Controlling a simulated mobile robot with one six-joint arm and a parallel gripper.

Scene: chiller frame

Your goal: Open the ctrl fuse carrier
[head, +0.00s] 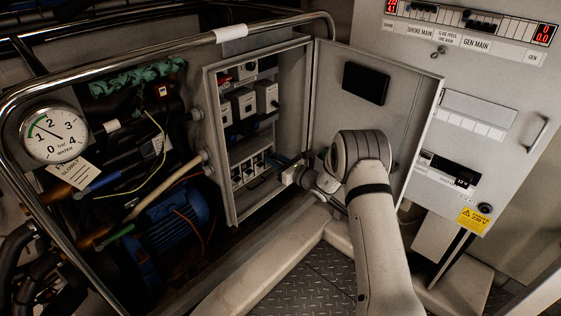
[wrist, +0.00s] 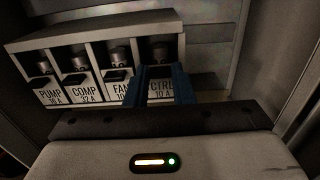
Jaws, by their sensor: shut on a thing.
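The ctrl fuse carrier (wrist: 160,90), labelled CTRL 10 A, is the rightmost in a row in the wrist view. My gripper (wrist: 160,70) has its two blue fingers on either side of this carrier and is shut on it. The fingers and the gripper body hide parts of the carrier, and I cannot tell how far it is tilted. In the head view my gripper (head: 284,162) reaches into the lower right of the open cabinet, at the right end of the fuse row (head: 252,168).
The PUMP (wrist: 48,95), COMP (wrist: 84,91) and FAN (wrist: 121,84) carriers stand left of it, FAN close to the left finger. The open cabinet door (head: 400,95) is to the right of the cabinet (head: 219,150). A pipe rail and hoses are at left.

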